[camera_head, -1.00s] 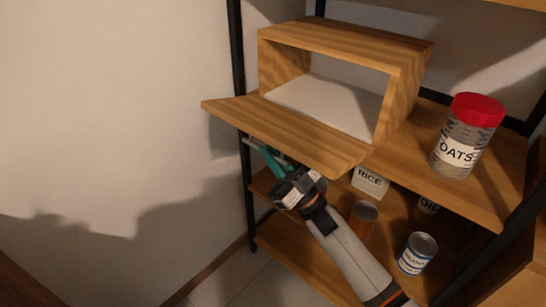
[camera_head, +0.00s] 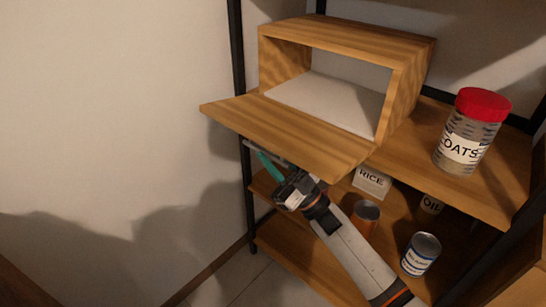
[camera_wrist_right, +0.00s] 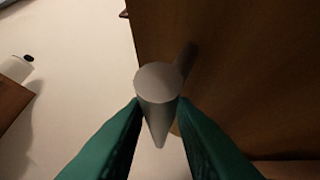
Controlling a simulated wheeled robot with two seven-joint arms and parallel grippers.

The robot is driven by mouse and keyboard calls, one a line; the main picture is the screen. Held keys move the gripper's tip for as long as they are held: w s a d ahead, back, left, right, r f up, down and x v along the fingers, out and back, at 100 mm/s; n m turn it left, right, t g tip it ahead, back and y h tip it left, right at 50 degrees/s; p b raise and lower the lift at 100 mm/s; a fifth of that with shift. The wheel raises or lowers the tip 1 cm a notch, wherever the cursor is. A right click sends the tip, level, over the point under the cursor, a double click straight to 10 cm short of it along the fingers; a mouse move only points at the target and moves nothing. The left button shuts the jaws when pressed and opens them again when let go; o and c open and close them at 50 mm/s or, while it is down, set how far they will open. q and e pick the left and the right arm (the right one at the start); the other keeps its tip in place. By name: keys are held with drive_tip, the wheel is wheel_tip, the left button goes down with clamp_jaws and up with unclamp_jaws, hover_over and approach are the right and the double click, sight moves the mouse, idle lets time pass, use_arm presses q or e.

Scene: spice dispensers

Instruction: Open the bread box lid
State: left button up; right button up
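The wooden bread box (camera_head: 410,75) stands on the upper shelf with its front open. Its lid (camera_head: 290,130) is swung down and out, sticking out nearly flat past the shelf edge. A grey bar handle (camera_head: 253,147) shows under the lid's left front. My right gripper (camera_head: 268,163) is below the lid at this handle. In the right wrist view the green fingertips lie on either side of the round grey handle (camera_wrist_right: 158,82), with the brown lid (camera_wrist_right: 240,80) behind. I cannot tell whether they press on it. My left gripper is out of view.
An oats jar (camera_head: 468,132) with a red lid stands right of the box. A rice box (camera_head: 371,182), an oil container (camera_head: 431,204) and cans (camera_head: 420,255) are on the shelf below, close to my right arm.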

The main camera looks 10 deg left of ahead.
drive_tip(key=shift+o, duration=0.6)
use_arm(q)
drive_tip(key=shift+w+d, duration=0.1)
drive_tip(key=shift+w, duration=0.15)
use_arm(e)
drive_tip(key=v, duration=1.2)
drive_tip(key=shift+f, duration=0.1)
